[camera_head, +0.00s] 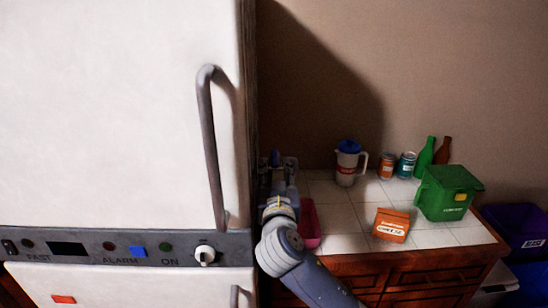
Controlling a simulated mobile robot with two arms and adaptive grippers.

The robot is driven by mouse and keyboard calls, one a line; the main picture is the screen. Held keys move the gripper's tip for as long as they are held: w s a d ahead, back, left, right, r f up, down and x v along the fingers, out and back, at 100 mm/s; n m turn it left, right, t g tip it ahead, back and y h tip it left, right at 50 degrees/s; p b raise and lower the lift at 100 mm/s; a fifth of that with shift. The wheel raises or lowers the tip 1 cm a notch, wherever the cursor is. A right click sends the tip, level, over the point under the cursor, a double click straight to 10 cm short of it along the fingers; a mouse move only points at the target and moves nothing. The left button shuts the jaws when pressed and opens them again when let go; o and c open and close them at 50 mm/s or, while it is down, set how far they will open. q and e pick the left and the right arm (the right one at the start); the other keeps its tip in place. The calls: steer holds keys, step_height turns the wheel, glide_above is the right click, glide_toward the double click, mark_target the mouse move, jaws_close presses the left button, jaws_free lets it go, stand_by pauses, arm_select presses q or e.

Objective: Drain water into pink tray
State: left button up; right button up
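The pink tray (311,226) is on the white tiled counter, close to the refrigerator's right side. My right arm covers its left part, and I cannot see inside it. My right gripper (284,165) reaches past the tray toward the back wall, small and dark in the picture. Its fingers are too unclear to tell whether they are open or shut. No water can be made out. My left gripper is not in view.
A big white refrigerator (110,120) with a grey handle (210,140) fills the left. On the counter (340,240) stand a blue-lidded pitcher (346,170), cans (386,168), bottles (424,160), an orange box (391,226) and a green bin (445,200).

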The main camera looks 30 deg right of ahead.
mark_target(275, 166)
steer(key=shift+p+x, duration=0.6)
steer(key=shift+x, duration=1.9)
jaws_close()
